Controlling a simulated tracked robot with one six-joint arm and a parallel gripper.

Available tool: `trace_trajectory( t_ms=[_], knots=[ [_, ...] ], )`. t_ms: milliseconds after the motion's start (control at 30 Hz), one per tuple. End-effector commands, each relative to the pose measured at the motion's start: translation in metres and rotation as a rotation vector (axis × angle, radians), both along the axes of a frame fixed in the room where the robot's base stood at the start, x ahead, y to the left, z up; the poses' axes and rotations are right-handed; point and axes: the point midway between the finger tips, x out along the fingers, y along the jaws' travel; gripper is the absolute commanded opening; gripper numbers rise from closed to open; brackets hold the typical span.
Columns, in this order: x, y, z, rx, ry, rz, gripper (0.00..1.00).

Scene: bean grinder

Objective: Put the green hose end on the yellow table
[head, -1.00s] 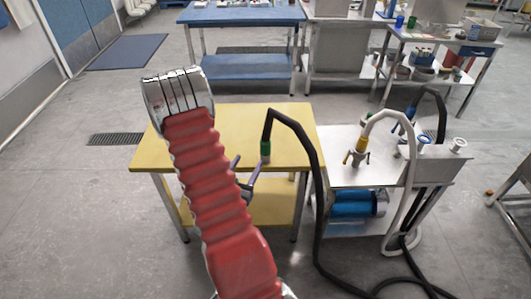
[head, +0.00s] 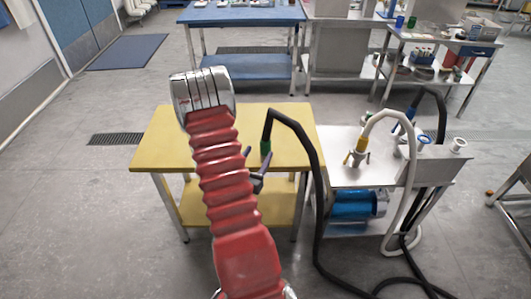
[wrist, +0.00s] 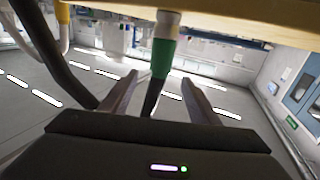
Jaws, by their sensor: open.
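The green hose end (head: 265,147), on a black hose (head: 303,143), is at the front part of the yellow table (head: 165,140). It points down, and the hose arches up from it and over to the right. The wrist view is upside down; there the green hose end (wrist: 163,58) has a pale tip that overlaps the yellow table (wrist: 235,18). I cannot tell for sure whether the tip touches the tabletop. My gripper (head: 256,178) is at the table's front edge, just below the hose end in the head view. In the wrist view its fingers (wrist: 158,97) are spread apart with nothing held between them.
A metal table (head: 345,175) to the right carries a white hose (head: 412,150) with a yellow end (head: 361,145) and a blue hose end (head: 402,128). The black hose runs down between the tables to the floor. The yellow tabletop is otherwise clear.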

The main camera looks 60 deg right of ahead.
Motion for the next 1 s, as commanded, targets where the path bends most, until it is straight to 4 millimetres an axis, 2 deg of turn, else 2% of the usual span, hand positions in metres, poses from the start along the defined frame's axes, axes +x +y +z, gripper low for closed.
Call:
trace_trajectory(
  t_ms=[100,200,667,1000],
  knots=[
    [0.0,-0.018,0.0,-0.001,-0.002,-0.003,0.56],
    [0.001,-0.027,0.0,0.0,0.0,-0.003,0.56],
    [0.002,-0.034,0.0,0.0,-0.001,-0.001,0.56],
    [0.006,-0.074,0.0,-0.001,-0.002,-0.003,0.56]
  ],
)
